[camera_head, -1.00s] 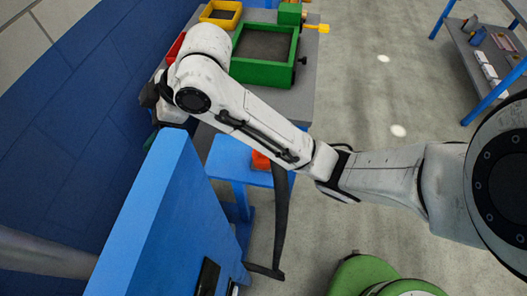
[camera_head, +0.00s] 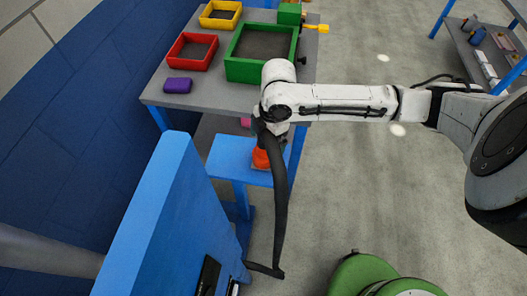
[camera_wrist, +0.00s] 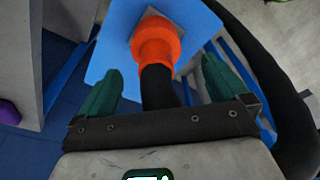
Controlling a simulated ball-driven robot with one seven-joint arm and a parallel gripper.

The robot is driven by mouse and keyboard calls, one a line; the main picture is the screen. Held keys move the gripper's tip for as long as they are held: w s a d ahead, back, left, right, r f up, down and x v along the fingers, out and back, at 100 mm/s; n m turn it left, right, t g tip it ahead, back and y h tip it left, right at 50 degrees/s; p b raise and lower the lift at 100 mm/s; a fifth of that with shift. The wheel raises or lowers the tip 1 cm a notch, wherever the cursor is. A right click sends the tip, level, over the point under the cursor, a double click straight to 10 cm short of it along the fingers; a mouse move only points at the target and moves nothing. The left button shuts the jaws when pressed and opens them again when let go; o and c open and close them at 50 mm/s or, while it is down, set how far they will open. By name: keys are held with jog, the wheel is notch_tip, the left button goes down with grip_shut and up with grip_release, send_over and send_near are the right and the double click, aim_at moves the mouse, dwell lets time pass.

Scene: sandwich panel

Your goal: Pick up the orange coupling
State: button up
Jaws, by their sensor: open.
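The orange coupling (camera_wrist: 155,42) is a round orange piece with a dark lower part, on a grey plate on the blue stand (camera_wrist: 105,50) in the wrist view. In the head view the coupling (camera_head: 261,158) is partly hidden by my arm and a dark hose, on the blue stand (camera_head: 226,160). My gripper (camera_wrist: 160,85) is open, its two green fingers on either side of the coupling's near end in the picture. Whether they touch it cannot be told.
A grey table (camera_head: 205,95) behind holds red (camera_head: 192,51), yellow (camera_head: 220,14) and green (camera_head: 262,54) trays and a purple block (camera_head: 177,85). A tall blue panel (camera_head: 165,215) stands at left. Open floor (camera_head: 360,180) lies to the right.

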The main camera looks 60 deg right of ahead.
jog(key=shift+w+a+f+p, duration=0.1)
jog(key=shift+w+f+p, duration=0.1)
jog(key=shift+f, duration=0.8)
jog(key=shift+w+a+f+p, duration=0.1)
jog(key=shift+a+f+p, duration=0.1)
jog(key=shift+f, duration=0.8)
jog(key=shift+w+a+f+p, duration=0.1)
jog(key=shift+f+p, duration=0.1)
jog(key=shift+f, duration=0.8)
jog(key=shift+d, duration=0.1)
jog(key=c, duration=1.2)
jog(key=shift+o, duration=0.2)
